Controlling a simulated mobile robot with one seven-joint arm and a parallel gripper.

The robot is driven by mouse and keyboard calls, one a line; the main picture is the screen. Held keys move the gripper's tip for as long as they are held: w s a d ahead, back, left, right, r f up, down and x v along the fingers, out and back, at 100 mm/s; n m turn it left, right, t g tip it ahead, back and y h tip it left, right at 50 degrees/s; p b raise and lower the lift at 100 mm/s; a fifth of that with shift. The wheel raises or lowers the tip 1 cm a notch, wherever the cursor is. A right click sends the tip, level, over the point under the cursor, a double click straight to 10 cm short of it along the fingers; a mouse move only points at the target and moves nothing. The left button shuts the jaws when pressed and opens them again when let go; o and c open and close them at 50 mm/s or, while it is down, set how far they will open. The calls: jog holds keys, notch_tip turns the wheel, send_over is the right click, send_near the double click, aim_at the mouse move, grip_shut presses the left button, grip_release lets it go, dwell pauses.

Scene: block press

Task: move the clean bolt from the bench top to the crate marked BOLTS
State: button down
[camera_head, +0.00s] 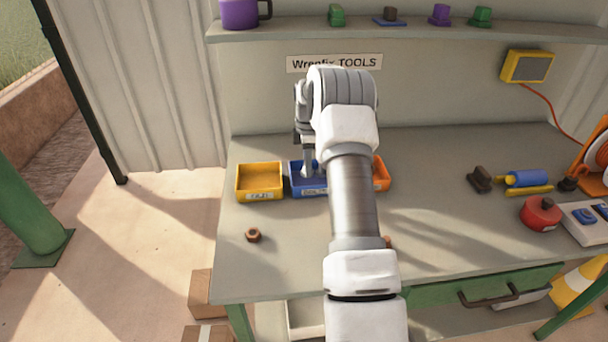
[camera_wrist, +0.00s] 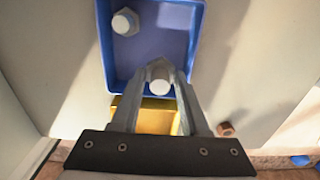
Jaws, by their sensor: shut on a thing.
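My gripper (camera_wrist: 160,88) is shut on a pale grey bolt (camera_wrist: 160,78), whose round head faces the wrist camera. In the wrist view the held bolt is over the blue crate (camera_wrist: 106,60), near its edge on the yellow crate's side. Another pale bolt (camera_wrist: 125,21) lies inside the blue crate. In the head view my gripper (camera_head: 308,172) is down at the blue crate (camera_head: 308,192), whose front label is too small to read surely and partly hidden by my arm. The held bolt cannot be made out there.
A yellow crate (camera_head: 259,195) stands left of the blue one, and an orange crate (camera_head: 381,174) right of it, partly behind my arm. A brown nut (camera_head: 253,235) lies on the bench top (camera_head: 290,255). Tools and a red round container (camera_head: 540,215) stand at the right.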

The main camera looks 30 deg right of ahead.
aim_at(304, 169)
jog(key=shift+w+a+f, duration=0.3)
jog(key=shift+w+f, duration=0.1)
jog(key=shift+w, duration=0.1)
jog(key=shift+f, duration=1.95)
jog(key=shift+f, duration=0.2)
jog(key=shift+c, duration=2)
grip_release()
jog(key=shift+r, duration=0.1)
